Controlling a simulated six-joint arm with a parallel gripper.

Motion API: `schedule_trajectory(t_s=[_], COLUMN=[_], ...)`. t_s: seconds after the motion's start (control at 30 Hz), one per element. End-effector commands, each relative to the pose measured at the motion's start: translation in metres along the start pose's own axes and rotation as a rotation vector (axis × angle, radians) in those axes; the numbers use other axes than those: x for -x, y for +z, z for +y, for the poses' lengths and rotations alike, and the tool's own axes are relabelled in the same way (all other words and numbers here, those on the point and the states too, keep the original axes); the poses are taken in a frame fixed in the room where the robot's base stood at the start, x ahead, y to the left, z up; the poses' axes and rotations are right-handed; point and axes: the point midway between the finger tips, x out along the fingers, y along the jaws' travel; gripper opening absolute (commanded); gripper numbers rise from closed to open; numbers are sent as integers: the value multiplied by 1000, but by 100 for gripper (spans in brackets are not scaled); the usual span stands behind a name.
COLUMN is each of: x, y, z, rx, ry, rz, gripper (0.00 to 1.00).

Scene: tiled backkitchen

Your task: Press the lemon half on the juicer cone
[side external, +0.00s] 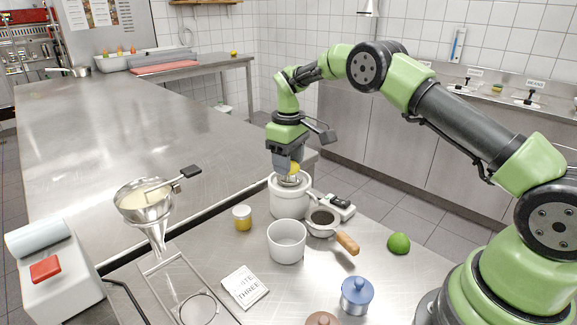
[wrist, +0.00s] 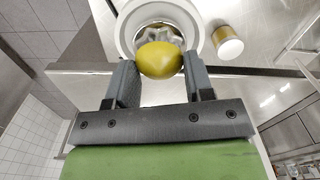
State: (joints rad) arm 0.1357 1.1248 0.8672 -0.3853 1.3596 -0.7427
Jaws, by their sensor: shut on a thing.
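The lemon half (side external: 294,168) is yellow and sits between the fingers of my gripper (side external: 288,165). In the wrist view the lemon half (wrist: 160,60) shows its rounded peel, with a finger on each side, and my gripper (wrist: 160,66) is shut on it. The juicer (side external: 289,200) is a white round pot with a metal top, directly below my gripper. Its pale rim (wrist: 126,36) and ridged metal cone (wrist: 160,33) show behind the lemon half in the wrist view. The lemon hides part of the cone, and I cannot tell whether they touch.
A small yellow jar (side external: 242,218) stands left of the juicer. A white pot (side external: 286,243) and a strainer (side external: 322,221) with a wooden handle stand close in front. A lime (side external: 398,243), a blue lidded jar (side external: 357,295) and a card (side external: 244,288) lie nearer.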

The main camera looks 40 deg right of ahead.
Motion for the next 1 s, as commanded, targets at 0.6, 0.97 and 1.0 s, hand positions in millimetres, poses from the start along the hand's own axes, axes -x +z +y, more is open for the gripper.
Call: schedule_trajectory(t_s=[0.6, 0.97, 1.0], x=[39, 39, 39], y=[0, 0, 0], z=[0, 0, 0], rx=[0, 0, 0], ry=[0, 0, 0], rz=[1, 1, 1], gripper=[31, 31, 31])
